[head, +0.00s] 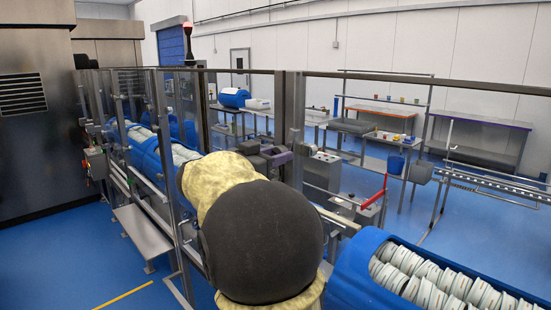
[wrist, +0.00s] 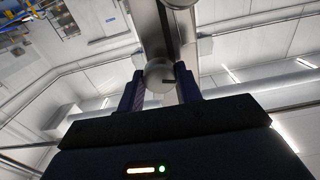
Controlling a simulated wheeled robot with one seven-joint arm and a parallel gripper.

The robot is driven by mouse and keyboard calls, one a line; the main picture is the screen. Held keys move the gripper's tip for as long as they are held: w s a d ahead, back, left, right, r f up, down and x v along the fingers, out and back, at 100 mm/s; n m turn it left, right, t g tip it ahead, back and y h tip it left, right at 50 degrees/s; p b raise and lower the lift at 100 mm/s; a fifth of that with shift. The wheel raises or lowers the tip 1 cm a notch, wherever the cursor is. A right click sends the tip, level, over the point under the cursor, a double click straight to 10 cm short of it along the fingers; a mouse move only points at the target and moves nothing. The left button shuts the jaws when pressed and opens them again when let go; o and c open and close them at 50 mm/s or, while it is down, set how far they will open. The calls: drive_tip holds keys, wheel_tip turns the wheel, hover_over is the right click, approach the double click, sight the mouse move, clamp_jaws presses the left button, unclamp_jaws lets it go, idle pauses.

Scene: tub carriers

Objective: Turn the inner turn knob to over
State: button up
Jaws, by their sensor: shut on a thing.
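The turn knob (wrist: 157,76) is a round, light grey knob with a short dark mark towards its right side in the wrist view. My gripper (wrist: 161,82) has its two dark purple fingers on either side of the knob and is shut on it. A grey metal post or bar rises behind the knob. In the head view, my gripper (head: 279,157) is beside a grey fence post, past my arm. The knob cannot be made out there. I cannot read any label or position marking around it.
A metal-framed fence with a top rail (head: 400,84) crosses in front of me. A blue tub (head: 349,270) of white rolled items is at lower right. A red-handled lever (head: 376,191) stands right of my gripper. Blue floor is open at left.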

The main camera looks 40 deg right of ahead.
drive_tip(key=shift+f+m+b, duration=0.1)
drive_tip(key=shift+m+b, duration=5.2)
drive_tip(key=shift+m, duration=2.1)
drive_tip(key=o, duration=1)
drive_tip(key=shift+a, duration=0.1)
drive_tip(key=s+a+b, duration=0.1)
drive_tip(key=a+b, duration=0.1)
drive_tip(key=a, duration=1.5)
drive_tip(key=shift+s+a+b, duration=0.15)
drive_tip(key=shift+s+b, duration=0.05)
drive_tip(key=shift+b, duration=0.2)
